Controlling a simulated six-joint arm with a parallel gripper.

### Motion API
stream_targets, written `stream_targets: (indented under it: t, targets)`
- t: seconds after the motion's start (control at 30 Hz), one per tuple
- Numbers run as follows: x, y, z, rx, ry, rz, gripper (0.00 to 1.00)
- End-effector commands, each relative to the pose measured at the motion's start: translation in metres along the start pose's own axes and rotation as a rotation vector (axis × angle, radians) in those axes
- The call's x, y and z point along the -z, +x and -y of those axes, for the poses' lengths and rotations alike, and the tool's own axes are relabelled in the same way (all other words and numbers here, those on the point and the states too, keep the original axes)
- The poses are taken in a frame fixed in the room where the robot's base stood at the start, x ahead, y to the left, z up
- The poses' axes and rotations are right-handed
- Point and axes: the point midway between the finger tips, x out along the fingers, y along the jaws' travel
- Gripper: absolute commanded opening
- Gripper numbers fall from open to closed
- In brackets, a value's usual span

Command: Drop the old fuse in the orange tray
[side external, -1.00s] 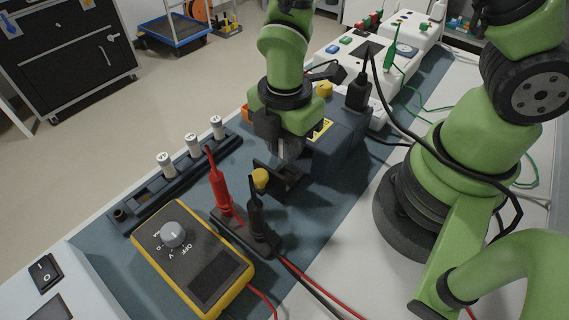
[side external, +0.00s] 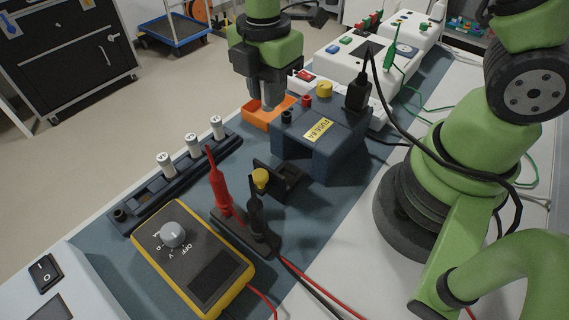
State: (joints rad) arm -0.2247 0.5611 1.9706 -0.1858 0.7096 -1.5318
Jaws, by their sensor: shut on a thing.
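My gripper (side external: 267,104) points down over the orange tray (side external: 262,119), which sits at the far left side of the dark blue box. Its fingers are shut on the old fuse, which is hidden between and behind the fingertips. I cannot tell how far the fingertips are above the tray floor. Several white fuses (side external: 193,143) stand upright in a dark rack (side external: 173,186) at the left. A small black holder with a yellow cap (side external: 261,178) stands in front of the blue box.
The blue box (side external: 325,142) with a yellow label stands right of the tray. A yellow multimeter (side external: 193,257) and upright red (side external: 220,190) and black (side external: 256,210) probes are in front. White units (side external: 352,62) line the back. Blue mat between rack and box is mostly clear.

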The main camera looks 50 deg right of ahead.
Motion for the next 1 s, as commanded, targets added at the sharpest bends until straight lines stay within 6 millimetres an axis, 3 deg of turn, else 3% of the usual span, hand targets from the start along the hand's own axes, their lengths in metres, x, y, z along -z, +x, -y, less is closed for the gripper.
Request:
stream_targets:
  t: [0.1, 0.3, 0.53, 0.8, 1.0]
  targets:
    - [-0.025, 0.001, -0.029, -0.003, 0.01, 0.0, 0.0]
    - [-0.077, 0.001, -0.069, -0.001, 0.009, 0.0, 0.0]
    - [-0.12, 0.001, -0.089, -0.001, 0.008, -0.001, 0.0]
    - [-0.118, 0.043, -0.088, 0.004, 0.002, -0.002, 0.0]
    - [-0.118, 0.059, -0.088, 0.001, 0.003, -0.002, 0.0]
